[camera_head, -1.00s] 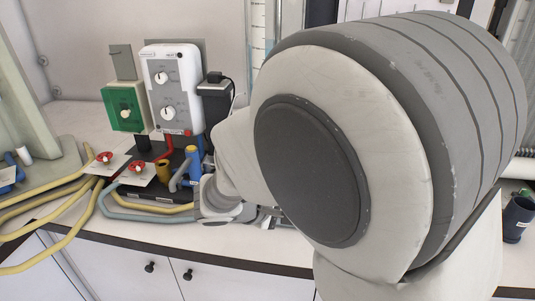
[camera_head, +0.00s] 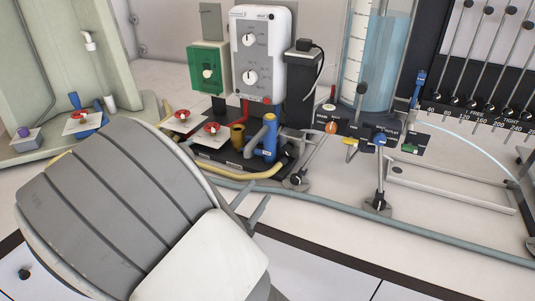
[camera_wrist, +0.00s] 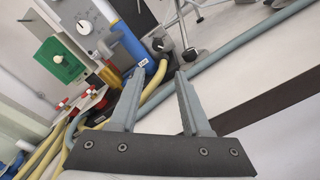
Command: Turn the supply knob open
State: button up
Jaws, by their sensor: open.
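No label naming a supply knob can be read, so I cannot tell which knob it is. Red knobs (camera_head: 183,115) (camera_head: 211,128) sit on white plates at the left. An orange knob (camera_head: 331,127) and a blue knob (camera_head: 379,139) are on the dark manifold at the foot of the water column. My gripper (camera_head: 259,192) is open and empty, over the front of the bench, touching no knob. In the wrist view its two fingers (camera_wrist: 160,78) stand apart, with the blue cylinder (camera_wrist: 130,44) beyond them. My arm covers the lower left of the head view.
A white box with two dials (camera_head: 263,50) and a green box (camera_head: 208,68) stand behind the red knobs. A blue-grey hose (camera_head: 400,238) runs along the bench front. A metal frame (camera_head: 450,188) lies at the right. Bare worktop (camera_head: 330,225) shows in front.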

aim_at(286, 151)
jog(key=shift+w+a, duration=0.1)
jog(key=shift+a, duration=0.05)
jog(key=shift+w, duration=0.25)
jog(key=b+x, duration=0.1)
jog(key=x, duration=1.5)
jog(key=shift+w, duration=0.35)
grip_shut()
